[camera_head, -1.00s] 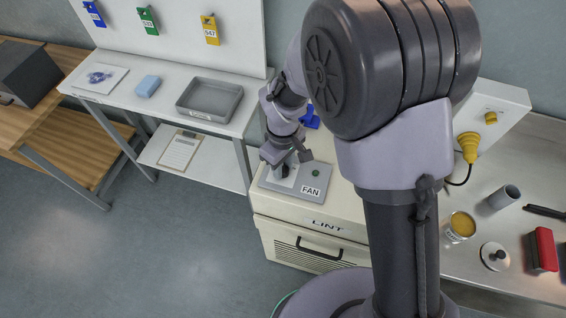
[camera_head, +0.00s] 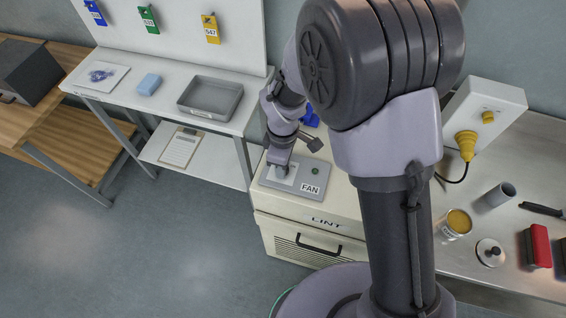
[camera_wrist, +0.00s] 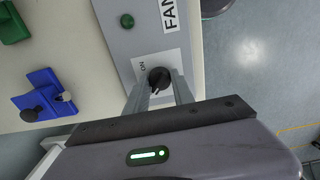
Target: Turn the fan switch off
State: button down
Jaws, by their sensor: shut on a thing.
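The fan switch is a black rotary knob (camera_wrist: 158,79) on a grey panel labelled FAN. In the wrist view the "ON" marking shows beside the knob, and a green round light or button (camera_wrist: 127,20) sits further along the panel. My gripper (camera_wrist: 159,90) has its two fingers on either side of the knob, shut on it. In the head view the panel (camera_head: 305,189) lies on top of the cream LINT cabinet, with my gripper (camera_head: 279,170) down at its left part. The knob is hidden there by my gripper.
A blue object (camera_wrist: 47,97) and a green one (camera_wrist: 12,22) lie beside the panel. A grey tray (camera_head: 210,97) stands on the left bench. A yellow plug (camera_head: 466,145), a can (camera_head: 457,223) and a red block (camera_head: 538,246) are at right.

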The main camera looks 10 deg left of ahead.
jog(key=c, duration=1.1)
grip_release()
notch_tip(320, 180, up, 18)
jog(key=p, duration=0.4)
jog(key=shift+f, duration=0.25)
